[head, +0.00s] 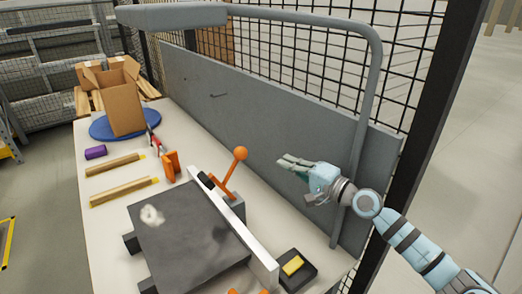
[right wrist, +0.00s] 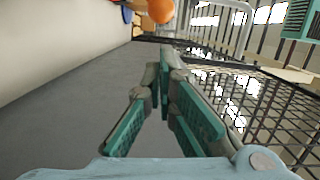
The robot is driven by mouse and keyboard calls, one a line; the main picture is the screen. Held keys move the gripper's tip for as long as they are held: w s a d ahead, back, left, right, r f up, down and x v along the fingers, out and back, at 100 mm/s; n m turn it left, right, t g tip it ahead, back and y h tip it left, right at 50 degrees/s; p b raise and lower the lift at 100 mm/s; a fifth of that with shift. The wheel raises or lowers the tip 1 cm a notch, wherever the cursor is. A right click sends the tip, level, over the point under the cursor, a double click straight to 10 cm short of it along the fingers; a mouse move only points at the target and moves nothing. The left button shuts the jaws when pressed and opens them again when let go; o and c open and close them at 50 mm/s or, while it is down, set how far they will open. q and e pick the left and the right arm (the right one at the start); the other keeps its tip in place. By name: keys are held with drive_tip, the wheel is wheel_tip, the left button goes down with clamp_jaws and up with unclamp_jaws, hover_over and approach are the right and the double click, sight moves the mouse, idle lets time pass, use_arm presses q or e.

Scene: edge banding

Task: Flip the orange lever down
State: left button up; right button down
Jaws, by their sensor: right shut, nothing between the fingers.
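The orange lever (head: 233,171) stands up at a slant from a grey block at the right side of the dark plate, its round knob (head: 240,153) on top. In the right wrist view the orange knob (right wrist: 160,10) shows at the top edge, beyond my fingers. My right gripper (head: 283,161) is shut and empty, to the right of the knob and apart from it, in front of the grey back panel. It also fills the middle of the right wrist view (right wrist: 165,62). My left gripper is not in view.
A dark plate (head: 188,245) lies on the table beside a white fence bar (head: 238,232). A black box with a yellow top (head: 293,265) sits at the front right. A grey tube frame (head: 357,150) rises by my right arm. Wooden strips (head: 120,192) and a cardboard box (head: 122,100) lie farther left.

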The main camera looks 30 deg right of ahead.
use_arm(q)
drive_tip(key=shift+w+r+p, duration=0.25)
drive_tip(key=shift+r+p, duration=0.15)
use_arm(e)
drive_tip(key=x, duration=1)
drive_tip(key=shift+w+f, duration=0.2)
drive_tip(key=shift+w, duration=0.1)
